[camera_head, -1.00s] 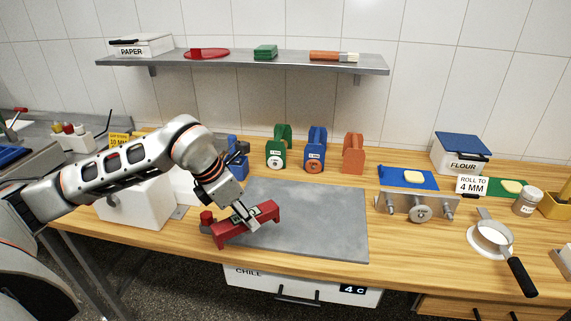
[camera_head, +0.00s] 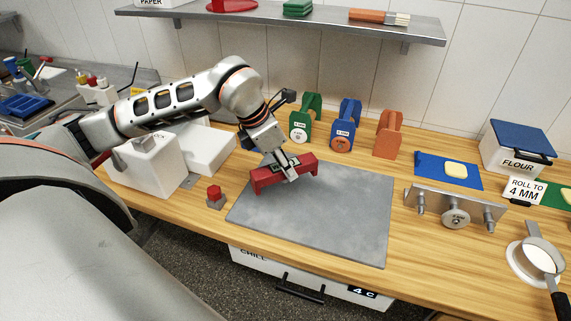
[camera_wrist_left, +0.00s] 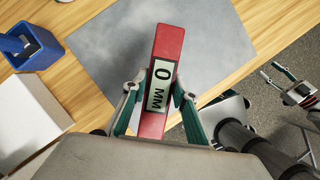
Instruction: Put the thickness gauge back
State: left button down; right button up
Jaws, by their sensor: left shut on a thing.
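The thickness gauge is a red bridge-shaped block (camera_head: 262,181) with a pale label, over the back left part of the grey mat (camera_head: 330,225). My left gripper (camera_head: 289,176) is shut on its middle from above. The gauge seems raised off the mat, but the gap is hard to judge. In the left wrist view, the gauge (camera_wrist_left: 167,42) lies between the two fingers of the left gripper (camera_wrist_left: 156,90), and its label reads "0 MM", perhaps cut off. My right gripper (camera_wrist_left: 287,82) shows at the right edge of that view, empty, its fingers apart.
A small red-topped block (camera_head: 214,193) stands left of the mat. Green (camera_head: 304,120), blue (camera_head: 344,127) and orange (camera_head: 388,134) gauge-like pieces stand behind it. White boxes (camera_head: 150,165) stand left. The mat's front is clear.

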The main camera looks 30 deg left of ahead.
jog(key=shift+f, duration=0.1)
pick_arm(q)
jog(key=shift+f+b, duration=0.3)
jog(key=shift+b, duration=0.05)
jog(key=shift+f+b, duration=0.6)
jog(key=shift+f, duration=0.1)
jog(key=shift+f+b, duration=0.75)
jog(key=shift+f, duration=0.2)
notch_tip(320, 180, down, 3)
jog(key=shift+r+b, duration=0.2)
jog(key=shift+b, duration=0.8)
jog(key=shift+f+b, duration=0.35)
jog(key=shift+f, duration=0.15)
pick_arm(e)
jog(key=shift+y, duration=0.3)
jog(key=shift+w+a+f, duration=0.3)
jog(key=shift+a+f, duration=0.2)
jog(key=shift+f, duration=0.35)
jog(key=shift+w+a+f, duration=0.25)
jog(key=shift+a+f, duration=0.25)
jog(key=shift+f, duration=0.35)
jog(key=shift+w+r, duration=0.15)
jog(key=shift+r, duration=0.15)
pick_arm(q)
jog(key=shift+f, duration=0.35)
pick_arm(e)
jog(key=shift+f, duration=0.4)
